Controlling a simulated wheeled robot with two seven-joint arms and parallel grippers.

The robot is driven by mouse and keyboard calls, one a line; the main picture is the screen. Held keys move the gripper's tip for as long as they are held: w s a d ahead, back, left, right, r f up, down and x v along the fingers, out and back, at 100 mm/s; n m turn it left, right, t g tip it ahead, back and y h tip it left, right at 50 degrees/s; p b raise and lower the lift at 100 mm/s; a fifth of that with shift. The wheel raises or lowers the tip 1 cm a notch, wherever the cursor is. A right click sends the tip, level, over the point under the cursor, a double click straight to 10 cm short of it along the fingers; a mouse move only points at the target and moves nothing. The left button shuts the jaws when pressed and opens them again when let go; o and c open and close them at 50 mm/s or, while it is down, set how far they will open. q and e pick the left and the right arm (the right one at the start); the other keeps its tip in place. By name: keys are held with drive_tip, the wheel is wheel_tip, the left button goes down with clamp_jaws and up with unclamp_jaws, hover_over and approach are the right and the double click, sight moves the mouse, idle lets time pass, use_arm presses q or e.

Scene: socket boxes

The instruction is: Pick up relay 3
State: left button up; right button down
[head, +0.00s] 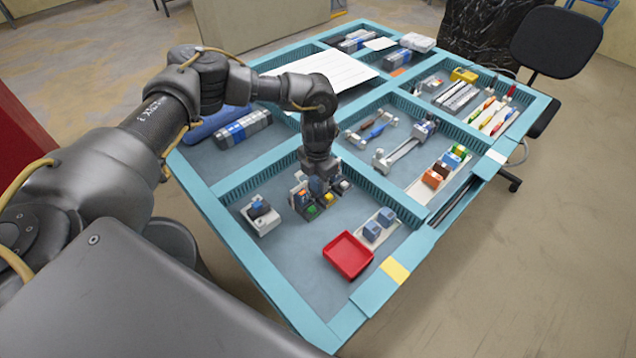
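My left gripper (318,183) reaches down from above into the front compartment of the teal-framed table. Its fingers are among a cluster of small socket boxes (302,200) with blue, orange, green and yellow parts. The fingertips are small and partly hidden, so I cannot tell whether they hold anything. No readable label shows which block is relay 3. Two blue-grey blocks (372,230) sit on a white strip to the right of the cluster. A white box with a dark blue block (259,208) stands to its left. My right gripper is not in view.
A red tray (348,255) lies at the front of the same compartment. Teal dividers (380,190) rise around it. The compartment to the right holds a strip of coloured cubes (433,179). A white sheet (335,70) lies farther back. Grey floor shows between the cluster and the tray.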

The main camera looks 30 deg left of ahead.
use_arm(q)
drive_tip(key=c, duration=0.6)
drive_tip(key=shift+r, duration=0.1)
drive_tip(key=shift+w+r+p, duration=0.15)
drive_tip(key=shift+r+p, duration=0.4)
drive_tip(key=shift+r, duration=0.1)
wheel_tip(320, 180, up, 3)
drive_tip(key=shift+f+p, duration=0.15)
drive_tip(key=shift+p, duration=0.9)
drive_tip(key=s+d+r+p, duration=0.4)
drive_tip(key=s+r+p, duration=0.4)
drive_tip(key=s, duration=0.5)
drive_tip(key=shift+s+d+r+p, duration=0.25)
drive_tip(key=shift+r+p, duration=0.15)
drive_tip(key=shift+p, duration=0.85)
